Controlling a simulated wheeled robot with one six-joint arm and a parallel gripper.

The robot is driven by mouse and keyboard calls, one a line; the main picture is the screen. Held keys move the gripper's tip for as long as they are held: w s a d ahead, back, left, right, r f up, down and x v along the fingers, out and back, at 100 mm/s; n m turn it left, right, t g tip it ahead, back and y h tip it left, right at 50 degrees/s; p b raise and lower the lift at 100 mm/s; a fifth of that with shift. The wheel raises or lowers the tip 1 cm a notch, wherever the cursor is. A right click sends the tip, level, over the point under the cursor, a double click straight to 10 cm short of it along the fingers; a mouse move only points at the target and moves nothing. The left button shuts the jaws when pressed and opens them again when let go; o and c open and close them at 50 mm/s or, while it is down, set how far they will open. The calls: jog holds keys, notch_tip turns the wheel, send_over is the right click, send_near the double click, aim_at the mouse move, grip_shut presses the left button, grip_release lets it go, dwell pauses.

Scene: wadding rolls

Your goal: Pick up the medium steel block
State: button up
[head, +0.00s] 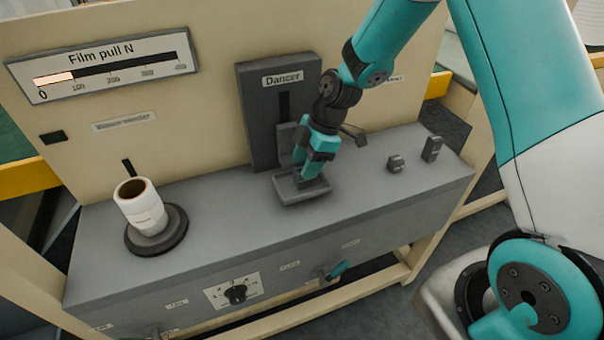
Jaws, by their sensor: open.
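My gripper (306,172) is open and points down over the small grey tray (303,196) at the foot of the Dancer panel (280,110). Its fingers are low, close to the tray; I cannot tell whether they touch it or whether a block is between them. To the right on the grey bench top stand two steel blocks apart from the gripper: a small, low one (396,164) and a taller one (432,149). I cannot tell for sure which block is the medium one; another may be hidden by the gripper.
A white roll with a brown core (142,206) stands on a dark round base (157,232) at the left of the bench top (230,220). A film pull gauge (105,66) is on the back panel. A knob (235,294) and a teal-handled lever (334,271) are on the front face.

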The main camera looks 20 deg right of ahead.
aim_at(302, 166)
jog(key=shift+x, duration=2)
jog(key=shift+a+r, duration=0.15)
grip_shut()
